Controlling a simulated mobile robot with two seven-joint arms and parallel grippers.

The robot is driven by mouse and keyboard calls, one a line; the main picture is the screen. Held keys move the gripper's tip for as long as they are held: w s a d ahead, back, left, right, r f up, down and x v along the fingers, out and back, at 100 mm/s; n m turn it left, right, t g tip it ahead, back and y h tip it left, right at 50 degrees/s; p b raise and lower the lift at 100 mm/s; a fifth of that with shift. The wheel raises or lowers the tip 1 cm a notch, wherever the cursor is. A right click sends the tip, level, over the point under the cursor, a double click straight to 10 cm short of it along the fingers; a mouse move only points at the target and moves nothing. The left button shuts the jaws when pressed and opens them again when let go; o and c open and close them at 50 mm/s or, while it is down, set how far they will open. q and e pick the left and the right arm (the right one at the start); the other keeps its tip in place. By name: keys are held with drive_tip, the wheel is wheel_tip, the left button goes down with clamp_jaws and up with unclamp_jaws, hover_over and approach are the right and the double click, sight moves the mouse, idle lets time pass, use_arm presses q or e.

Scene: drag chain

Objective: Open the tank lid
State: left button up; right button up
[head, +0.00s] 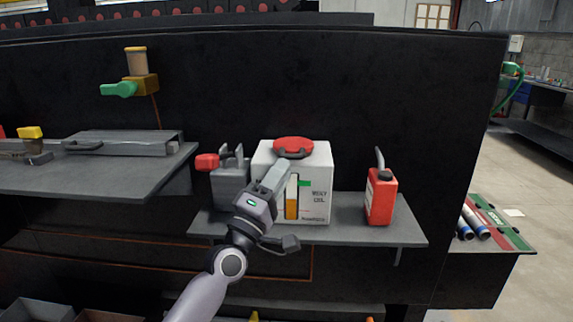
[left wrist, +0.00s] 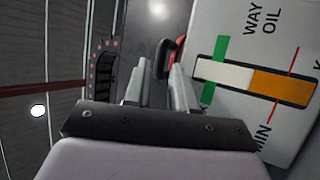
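The white tank (head: 318,165) stands on a grey shelf, with a red round lid (head: 293,145) on top. The lid looks closed, and its dark handle (head: 293,154) faces me. My left gripper (head: 284,167) reaches up in front of the tank, its fingertips just below the handle. In the left wrist view the fingers (left wrist: 158,72) stand apart with a gap between them. The dark handle (left wrist: 160,58) shows at the fingertips, partly behind the right finger; I cannot tell whether they touch. The tank's level gauge (left wrist: 250,80) is beside the fingers. My right gripper is not in view.
A red can (head: 381,197) stands right of the tank on the shelf (head: 350,233). A grey container (head: 229,180) with a red part stands close on its left. A dark wall panel (head: 330,80) rises behind. The shelf between tank and red can is clear.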

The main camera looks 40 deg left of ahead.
sight(290, 159)
use_arm(q)
drive_tip(key=x, duration=0.2)
drive_tip(key=shift+w+r, duration=0.15)
drive_tip(key=shift+w, duration=0.3)
clamp_jaws()
drive_tip(key=shift+r+p, duration=0.15)
drive_tip(key=shift+p, duration=0.15)
